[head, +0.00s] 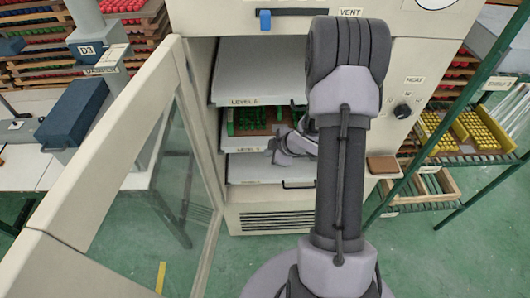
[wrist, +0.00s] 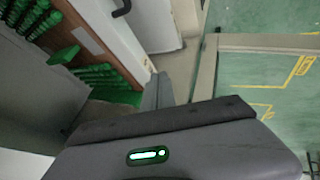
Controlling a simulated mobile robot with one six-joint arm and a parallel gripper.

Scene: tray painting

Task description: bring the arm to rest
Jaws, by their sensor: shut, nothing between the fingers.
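My arm reaches up across the middle of the head view and bends left toward the open cabinet. My gripper (head: 280,148) is at the cabinet's opening, by the middle shelf. It is shut and empty; in the wrist view its fingers (wrist: 158,90) show partly past the grey gripper body. Beside it, a brown tray (head: 257,128) with several green pieces rests on that shelf; my gripper and arm hide part of it. The tray also shows in the wrist view (wrist: 84,38), its green pieces at the upper left. I cannot tell whether my gripper touches the tray or shelf.
The glass-paned cabinet door (head: 110,140) stands open at the left, its frame also crossing the wrist view (wrist: 262,42). An upper shelf (head: 250,88) is above the tray. A rack with yellow pieces (head: 478,128) stands right. Green floor is clear in front.

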